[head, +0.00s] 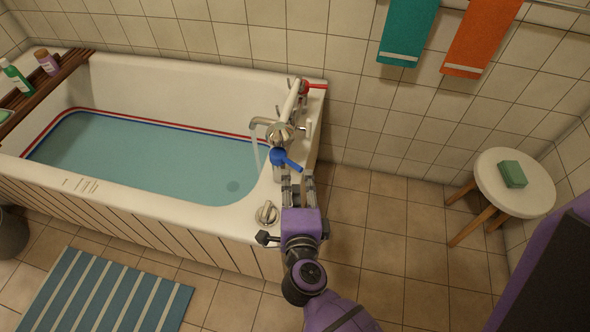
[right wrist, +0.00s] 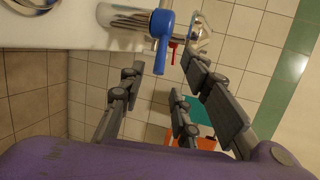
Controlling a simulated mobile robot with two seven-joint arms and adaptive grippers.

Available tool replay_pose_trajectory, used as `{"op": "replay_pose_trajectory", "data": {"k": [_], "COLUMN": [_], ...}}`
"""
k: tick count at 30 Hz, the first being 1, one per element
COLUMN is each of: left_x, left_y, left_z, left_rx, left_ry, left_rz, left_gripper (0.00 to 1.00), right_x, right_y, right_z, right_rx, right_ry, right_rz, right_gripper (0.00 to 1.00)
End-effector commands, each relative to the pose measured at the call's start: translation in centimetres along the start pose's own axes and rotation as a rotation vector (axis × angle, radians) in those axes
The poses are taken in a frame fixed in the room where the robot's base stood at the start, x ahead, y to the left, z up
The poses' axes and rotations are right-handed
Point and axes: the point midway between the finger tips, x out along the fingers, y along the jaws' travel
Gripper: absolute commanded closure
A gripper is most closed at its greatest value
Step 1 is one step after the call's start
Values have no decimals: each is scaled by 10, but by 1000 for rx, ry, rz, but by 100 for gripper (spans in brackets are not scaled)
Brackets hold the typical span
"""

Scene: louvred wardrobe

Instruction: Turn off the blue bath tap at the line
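The blue bath tap (head: 287,160) has a blue lever on the chrome mixer at the tub's right end. In the right wrist view the blue lever (right wrist: 162,38) stands beyond the fingers, roughly between them. A thin stream of water (head: 256,155) falls from the spout (head: 262,122). The bath water (head: 150,158) lies close along the red-and-blue line (head: 205,131) inside the tub. My right gripper (head: 298,180) is open and empty just on the near side of the blue lever; I cannot tell whether it touches. My left gripper is not in view.
A red tap lever (head: 314,86) is at the mixer's far end. A round chrome knob (head: 266,212) sits on the tub rim near my right gripper. A stool (head: 515,185) with green soap stands right. A striped mat (head: 105,293) lies in front. Floor right of the tub is clear.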

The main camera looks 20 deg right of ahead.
Motion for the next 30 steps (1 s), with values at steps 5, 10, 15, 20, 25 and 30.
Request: {"op": "replay_pose_trajectory", "data": {"k": [5,10,15,20,25,30], "left_x": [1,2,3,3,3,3], "left_y": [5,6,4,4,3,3], "left_z": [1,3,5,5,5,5], "left_rx": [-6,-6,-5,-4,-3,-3], "left_ry": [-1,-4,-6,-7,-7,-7], "left_rz": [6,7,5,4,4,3], "left_gripper": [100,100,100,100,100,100], "right_x": [28,54,69,72,72,72], "right_y": [-2,-1,-1,-1,-1,-1], "right_z": [1,1,1,1,1,1], "right_rx": [-3,-3,-3,-3,-3,-3], "right_ry": [-3,-4,-3,-3,-3,-3], "right_rz": [-4,-4,-3,-3,-3,-3], "right_gripper": [69,69,69,69,72,94]}}
